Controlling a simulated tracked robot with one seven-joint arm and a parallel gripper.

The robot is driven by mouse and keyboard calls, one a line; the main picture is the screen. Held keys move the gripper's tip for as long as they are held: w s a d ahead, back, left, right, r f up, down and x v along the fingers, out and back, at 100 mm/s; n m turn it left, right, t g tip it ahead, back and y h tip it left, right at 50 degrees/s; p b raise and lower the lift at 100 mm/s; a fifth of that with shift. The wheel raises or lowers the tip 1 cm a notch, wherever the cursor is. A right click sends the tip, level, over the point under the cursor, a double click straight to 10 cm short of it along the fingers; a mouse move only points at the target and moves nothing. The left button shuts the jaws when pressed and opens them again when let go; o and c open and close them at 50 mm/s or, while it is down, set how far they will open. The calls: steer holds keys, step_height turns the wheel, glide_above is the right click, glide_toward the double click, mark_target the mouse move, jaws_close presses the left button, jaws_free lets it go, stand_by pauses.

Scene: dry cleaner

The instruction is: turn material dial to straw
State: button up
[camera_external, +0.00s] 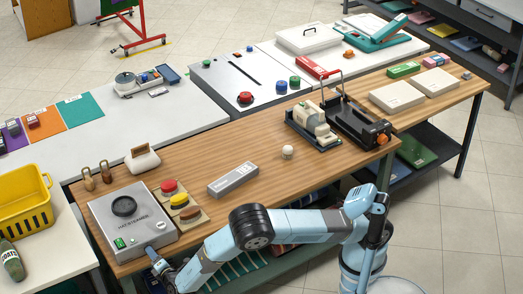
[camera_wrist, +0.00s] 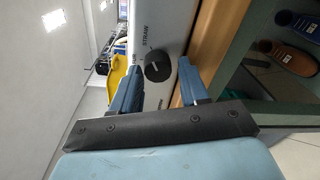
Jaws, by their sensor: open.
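The material dial is a round black knob (camera_wrist: 158,66) on a light panel in the wrist view. The word STRAW is printed above it in that picture, and a second label beside it is partly hidden by a finger. A small pale mark shows on the knob; I cannot tell exactly where it points. My gripper (camera_wrist: 160,64) is open, with one blue finger on each side of the knob. I cannot tell whether they touch it. In the external view, my gripper (camera_external: 153,256) is at the front side of the grey steamer box (camera_external: 105,225), and the dial is hidden.
The box's top has a black round part (camera_external: 124,206) and a green switch (camera_external: 119,243). A board with red, yellow and brown pads (camera_external: 180,198) stands right of it. A grey block (camera_external: 232,179) lies farther right. A yellow basket (camera_external: 25,208) is at left.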

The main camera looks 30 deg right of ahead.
steer(key=s, duration=1.3)
steer(key=shift+d+r, duration=0.3)
steer(key=shift+r, duration=0.05)
